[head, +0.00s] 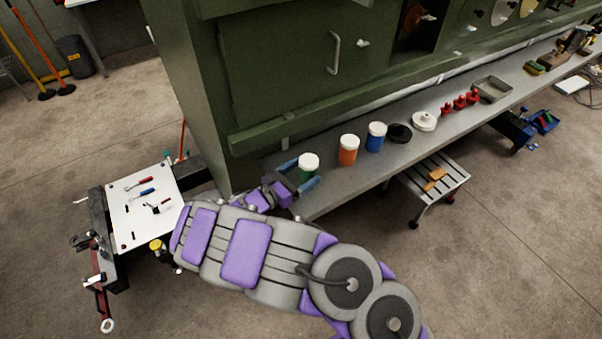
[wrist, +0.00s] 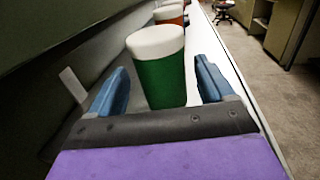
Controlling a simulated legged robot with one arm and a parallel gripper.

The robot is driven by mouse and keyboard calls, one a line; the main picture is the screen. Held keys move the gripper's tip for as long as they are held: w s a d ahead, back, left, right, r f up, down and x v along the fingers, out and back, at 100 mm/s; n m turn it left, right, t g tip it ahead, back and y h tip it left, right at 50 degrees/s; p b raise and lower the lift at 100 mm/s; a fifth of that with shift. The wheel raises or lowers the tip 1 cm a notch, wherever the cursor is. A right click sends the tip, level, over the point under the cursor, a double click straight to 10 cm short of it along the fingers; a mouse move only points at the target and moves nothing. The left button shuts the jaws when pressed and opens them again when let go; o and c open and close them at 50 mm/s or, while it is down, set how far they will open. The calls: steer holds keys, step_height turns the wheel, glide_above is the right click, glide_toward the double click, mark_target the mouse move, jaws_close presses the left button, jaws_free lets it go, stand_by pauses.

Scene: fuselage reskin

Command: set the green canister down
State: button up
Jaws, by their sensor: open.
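The green canister (head: 307,171) with a white lid stands upright at the near left end of the long grey shelf (head: 330,192). In the wrist view the green canister (wrist: 162,78) stands between the blue fingers of my gripper (wrist: 160,92). My gripper (head: 303,177) also shows around the canister in the head view, open. The canister's base is partly hidden by my gripper, so its contact with the shelf is not clearly seen.
An orange canister (head: 348,151) and a blue canister (head: 375,137) stand farther right on the shelf. Beyond are a black disc (head: 399,133), a white round part (head: 424,121) and red items. A dark green cabinet wall (head: 290,70) rises behind. A step stool (head: 430,182) stands below.

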steer(key=p+v, duration=0.2)
steer(key=v, duration=1)
steer(key=shift+p, duration=0.35)
steer(key=shift+d, duration=0.1)
